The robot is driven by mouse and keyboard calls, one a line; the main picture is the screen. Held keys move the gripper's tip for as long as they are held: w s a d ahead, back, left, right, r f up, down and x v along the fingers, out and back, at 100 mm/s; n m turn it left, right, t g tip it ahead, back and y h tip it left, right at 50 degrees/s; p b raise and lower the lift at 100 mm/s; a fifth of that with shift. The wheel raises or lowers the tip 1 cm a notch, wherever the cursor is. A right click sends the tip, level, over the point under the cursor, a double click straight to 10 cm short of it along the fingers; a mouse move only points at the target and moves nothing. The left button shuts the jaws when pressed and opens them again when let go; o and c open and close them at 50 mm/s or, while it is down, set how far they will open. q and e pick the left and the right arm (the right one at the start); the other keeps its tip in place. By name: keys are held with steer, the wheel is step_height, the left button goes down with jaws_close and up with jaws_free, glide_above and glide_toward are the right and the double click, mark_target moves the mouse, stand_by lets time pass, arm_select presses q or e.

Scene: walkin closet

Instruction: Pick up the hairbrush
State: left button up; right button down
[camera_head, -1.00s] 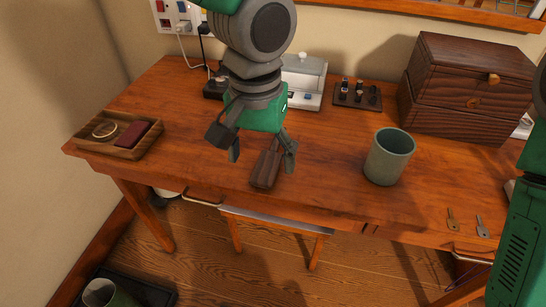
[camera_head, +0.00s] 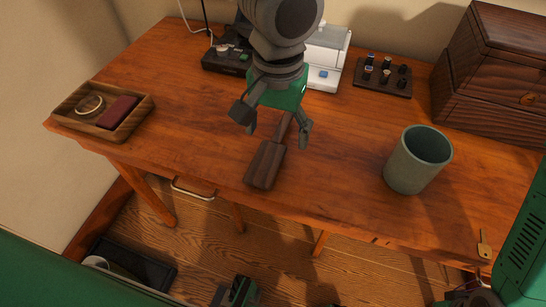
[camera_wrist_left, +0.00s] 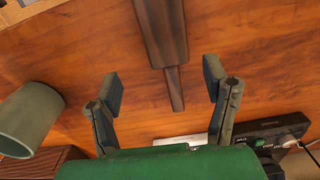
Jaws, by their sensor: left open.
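The hairbrush (camera_head: 267,164) is dark brown wood and lies on the wooden table, its broad head toward the front edge and its thin handle pointing back. My left gripper (camera_head: 273,129) is open and empty above its handle end, with one finger on each side. In the left wrist view the hairbrush (camera_wrist_left: 165,38) comes down from the top edge. Its handle ends between the two spread fingers of the gripper (camera_wrist_left: 163,84), touching neither.
A green cup (camera_head: 417,160) stands to the right of the hairbrush. A wooden tray (camera_head: 76,121) with a ring and a red item is at the left. A dark stand (camera_head: 383,78) and a wooden box (camera_head: 490,75) are at the back. Bare tabletop surrounds the hairbrush.

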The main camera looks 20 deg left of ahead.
mark_target(270, 152)
arm_select(q)
steer(key=shift+s+a+f, duration=0.1)
steer(key=shift+a+f, duration=0.3)
steer(key=shift+f, duration=0.4)
steer(key=f+b, duration=0.1)
steer(key=f, duration=0.1)
steer(key=f+b, duration=0.1)
steer(key=shift+s+a+f, duration=0.2)
steer(key=shift+f, duration=0.2)
steer(key=shift+d+f, duration=0.15)
steer(key=shift+f, duration=0.25)
steer(key=shift+r, duration=0.1)
steer(key=shift+c, duration=0.8)
steer(key=c, duration=1.2)
